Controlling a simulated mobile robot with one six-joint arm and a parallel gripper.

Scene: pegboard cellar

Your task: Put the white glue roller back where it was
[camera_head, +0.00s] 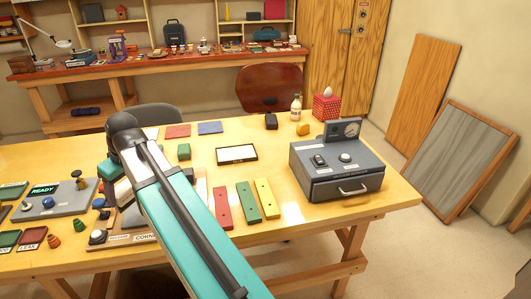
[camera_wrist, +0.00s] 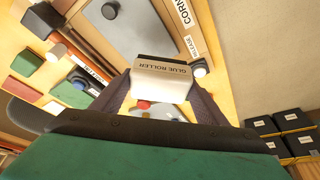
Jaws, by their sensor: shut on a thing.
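The white glue roller (camera_wrist: 162,85) is a pale block with a dark top side and the printed words "GLUE ROLLER". In the wrist view my gripper (camera_wrist: 162,92) is shut on it, one dark finger on each side. Past it shows a wooden board with a grey plate (camera_wrist: 130,28) and labels, one starting "CORN". I cannot tell whether the roller touches anything beneath it. The labelled board (camera_head: 135,237) shows partly beside the arm.
A grey panel (camera_head: 70,203) marked "READY" lies left of my arm. Red, green and yellow bars (camera_head: 247,201) lie right of it. A black-framed white pad (camera_head: 236,154) and a grey drawer box (camera_head: 335,165) stand farther right. Black boxes (camera_wrist: 292,122) show in the wrist view.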

